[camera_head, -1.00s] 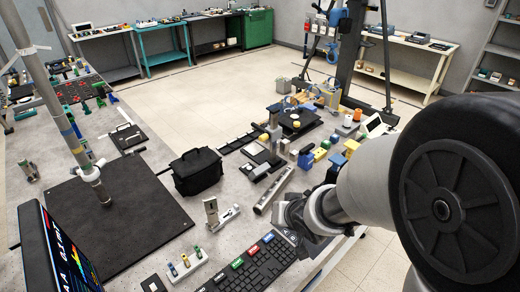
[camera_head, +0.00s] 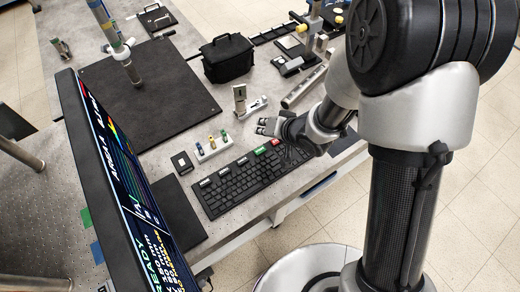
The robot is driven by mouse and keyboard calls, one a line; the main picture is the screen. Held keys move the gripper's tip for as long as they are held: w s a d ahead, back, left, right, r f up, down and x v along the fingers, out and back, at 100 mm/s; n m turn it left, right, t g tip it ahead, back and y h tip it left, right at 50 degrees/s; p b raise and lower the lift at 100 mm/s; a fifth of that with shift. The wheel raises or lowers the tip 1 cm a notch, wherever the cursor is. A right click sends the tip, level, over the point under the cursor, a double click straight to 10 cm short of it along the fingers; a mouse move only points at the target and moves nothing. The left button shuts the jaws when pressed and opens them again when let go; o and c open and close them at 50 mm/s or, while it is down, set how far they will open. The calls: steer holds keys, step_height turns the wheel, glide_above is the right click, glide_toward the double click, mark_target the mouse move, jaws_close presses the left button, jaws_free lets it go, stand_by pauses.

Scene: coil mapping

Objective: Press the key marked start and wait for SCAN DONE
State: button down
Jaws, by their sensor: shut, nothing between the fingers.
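A black keyboard (camera_head: 245,182) lies on the grey table in front of the monitor. Its back row has several larger marked keys: white ones at the left, a green key (camera_head: 260,150) and a red key (camera_head: 275,142) at the right. Their lettering is too small to read. My gripper (camera_head: 263,126) is shut and empty, pointing left, just behind the red and green keys and apart from them. My wrist hides the keyboard's far right corner. The tilted monitor (camera_head: 128,170) shows coloured traces and large text including READY.
A small rack with coloured pieces (camera_head: 213,149) stands behind the keyboard. A metal bracket (camera_head: 240,100) stands close behind my gripper. A black bag (camera_head: 228,60) and a dark square plate (camera_head: 170,105) with a pole lie farther back. A dark mat (camera_head: 172,215) lies left of the keyboard.

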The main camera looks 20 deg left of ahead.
steer(key=b, duration=0.7)
glide_above(263, 149)
step_height(263, 149, down, 7)
steer(key=shift+r, duration=0.1)
steer(key=shift+a+f, duration=0.1)
steer(key=shift+f, duration=0.6)
steer(key=shift+f+b, duration=0.3)
steer(key=shift+f, duration=0.1)
